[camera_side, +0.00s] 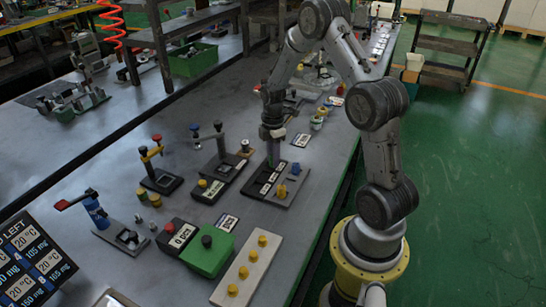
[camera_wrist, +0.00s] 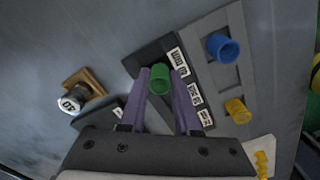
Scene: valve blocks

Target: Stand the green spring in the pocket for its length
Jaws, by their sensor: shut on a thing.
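My gripper (camera_wrist: 164,88) is shut on the green spring (camera_wrist: 159,78), which shows upright between the purple fingertips in the wrist view. It is over the dark strip of a plate (camera_wrist: 222,77), beside the topmost of several white length labels (camera_wrist: 178,62). I cannot tell whether the spring's lower end is in a pocket. A blue spring (camera_wrist: 222,47) and a yellow spring (camera_wrist: 237,109) stand on the grey part of the plate. In the side view my gripper (camera_side: 273,158) points down at the far end of the plate (camera_side: 268,197); the green spring is not clearly visible there.
A dark block with a yellow knob (camera_side: 203,184) stands left of the plate. A green block (camera_side: 208,252) and a pale strip with yellow knobs (camera_side: 246,270) are nearer the camera. A wooden piece with a white-topped part (camera_wrist: 73,101) lies left in the wrist view.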

